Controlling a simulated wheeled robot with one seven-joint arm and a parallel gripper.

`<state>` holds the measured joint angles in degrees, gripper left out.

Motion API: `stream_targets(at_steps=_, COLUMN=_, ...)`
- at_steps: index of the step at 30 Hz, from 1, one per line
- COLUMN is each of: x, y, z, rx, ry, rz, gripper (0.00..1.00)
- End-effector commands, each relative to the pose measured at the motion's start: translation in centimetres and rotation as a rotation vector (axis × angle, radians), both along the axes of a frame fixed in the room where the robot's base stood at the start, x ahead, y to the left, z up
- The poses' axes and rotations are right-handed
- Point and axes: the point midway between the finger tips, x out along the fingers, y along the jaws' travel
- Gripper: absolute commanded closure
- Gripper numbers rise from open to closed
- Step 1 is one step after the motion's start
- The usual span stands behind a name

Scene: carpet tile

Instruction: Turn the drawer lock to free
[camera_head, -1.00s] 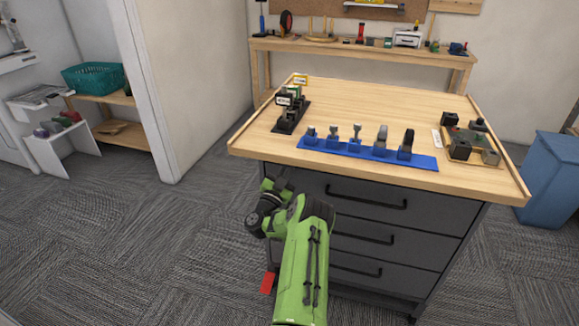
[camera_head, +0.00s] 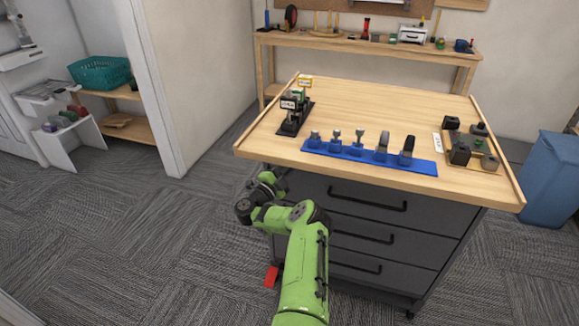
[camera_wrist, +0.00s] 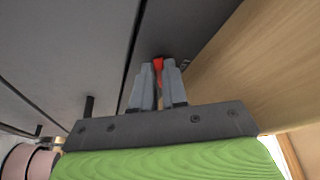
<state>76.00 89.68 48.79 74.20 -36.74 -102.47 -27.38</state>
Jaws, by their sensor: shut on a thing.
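The dark grey drawer cabinet (camera_head: 385,215) stands under the wooden worktop, with several black-handled drawers. In the wrist view, my gripper (camera_wrist: 158,80) is shut on a small red piece (camera_wrist: 158,64), which seems to be the drawer lock's turning part. It sits on the grey drawer front (camera_wrist: 95,40), close under the wooden top (camera_wrist: 255,70). The fingers stand on either side of the red piece and hide part of it. The lock's markings and how far it is turned cannot be made out. In the head view my arm hides the fingertips and the lock.
The worktop (camera_head: 370,105) carries a blue rack (camera_head: 370,158) of tools, a black stand with labels (camera_head: 292,117), and a tray of dark blocks (camera_head: 470,145). A blue bin (camera_head: 553,180) stands to the right. A red object (camera_head: 271,277) shows low by the cabinet. Carpet at left is clear.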

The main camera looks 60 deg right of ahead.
Motion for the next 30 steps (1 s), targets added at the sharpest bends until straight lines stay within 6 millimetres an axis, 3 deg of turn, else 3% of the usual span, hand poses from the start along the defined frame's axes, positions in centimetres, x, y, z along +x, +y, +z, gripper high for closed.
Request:
stream_targets(at_steps=14, x=-0.04, y=0.02, z=-0.13, rx=0.004, ry=-0.014, rz=-0.001, gripper=1.0)
stream_targets(at_steps=15, x=-0.04, y=0.03, z=-0.13, rx=0.005, ry=-0.014, rz=-0.001, gripper=0.84)
stream_targets(at_steps=20, x=-0.02, y=0.02, z=-0.09, rx=0.004, ry=-0.013, rz=-0.001, gripper=0.62)
stream_targets(at_steps=30, x=0.08, y=0.0, z=-0.17, rx=0.003, ry=-0.014, rz=0.003, gripper=0.62)
